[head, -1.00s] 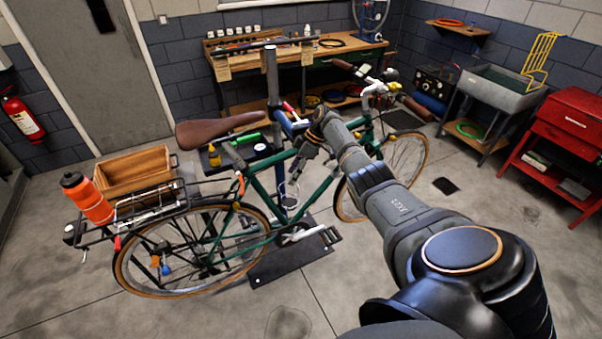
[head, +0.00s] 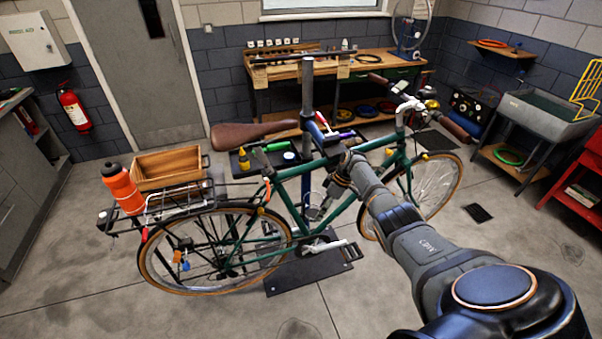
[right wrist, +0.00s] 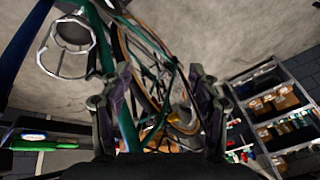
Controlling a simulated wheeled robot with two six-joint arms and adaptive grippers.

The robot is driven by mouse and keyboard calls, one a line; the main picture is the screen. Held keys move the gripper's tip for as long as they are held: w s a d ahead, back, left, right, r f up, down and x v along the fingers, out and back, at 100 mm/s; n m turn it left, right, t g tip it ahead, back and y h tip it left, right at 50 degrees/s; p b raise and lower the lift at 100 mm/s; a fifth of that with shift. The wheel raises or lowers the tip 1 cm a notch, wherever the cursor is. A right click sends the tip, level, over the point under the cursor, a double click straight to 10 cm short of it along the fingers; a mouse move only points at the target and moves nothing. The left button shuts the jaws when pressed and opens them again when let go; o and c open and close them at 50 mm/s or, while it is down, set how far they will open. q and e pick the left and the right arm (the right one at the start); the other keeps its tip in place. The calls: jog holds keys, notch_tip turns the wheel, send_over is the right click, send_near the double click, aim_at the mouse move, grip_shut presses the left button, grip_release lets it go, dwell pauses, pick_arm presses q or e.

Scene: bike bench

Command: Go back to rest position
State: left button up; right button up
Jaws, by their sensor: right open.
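My right arm reaches in from the lower right of the head view to the green bike (head: 330,212). My right gripper (head: 331,160) is by the bike's frame tubes near the stand post, partly hidden by my own wrist. In the right wrist view its two fingers (right wrist: 160,85) are spread apart, with nothing clearly held between them. A green tube and a wheel (right wrist: 150,65) show beyond the fingers; I cannot tell whether they touch the tube. My left gripper is not in view.
The repair stand post (head: 308,85) holds the bike, with a tool tray (head: 265,166) beside it. The rear rack carries a wooden crate (head: 167,166) and an orange bottle (head: 122,188). A workbench (head: 375,66) stands behind, and a red cart (head: 570,165) at right. Floor at front left is clear.

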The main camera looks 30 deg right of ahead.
jog(key=s+a+f+m+h+b, duration=0.1)
jog(key=s+f+m, duration=0.1)
jog(key=s+f, duration=0.6)
jog(key=s+a+f+m+g+h+b, duration=0.15)
jog(key=s+f, duration=0.25)
jog(key=f, duration=0.8)
jog(key=s+a+f+m+h+b, duration=0.1)
jog(key=s+f+h+b, duration=0.1)
jog(key=s+f, duration=0.6)
jog(key=s+a+f+m+b, duration=0.1)
jog(key=s+a+f, duration=0.2)
jog(key=s+f, duration=0.2)
jog(key=s+a+f+t, duration=0.1)
jog(key=s+a+f, duration=0.3)
jog(key=s, duration=0.8)
jog(key=s+a+f+m+b, duration=0.1)
jog(key=s+a+f, duration=0.3)
jog(key=s+f, duration=0.3)
jog(key=shift+s+f+m+h+b, duration=0.2)
jog(key=shift+s+m+h+b, duration=0.15)
jog(key=shift+s, duration=0.8)
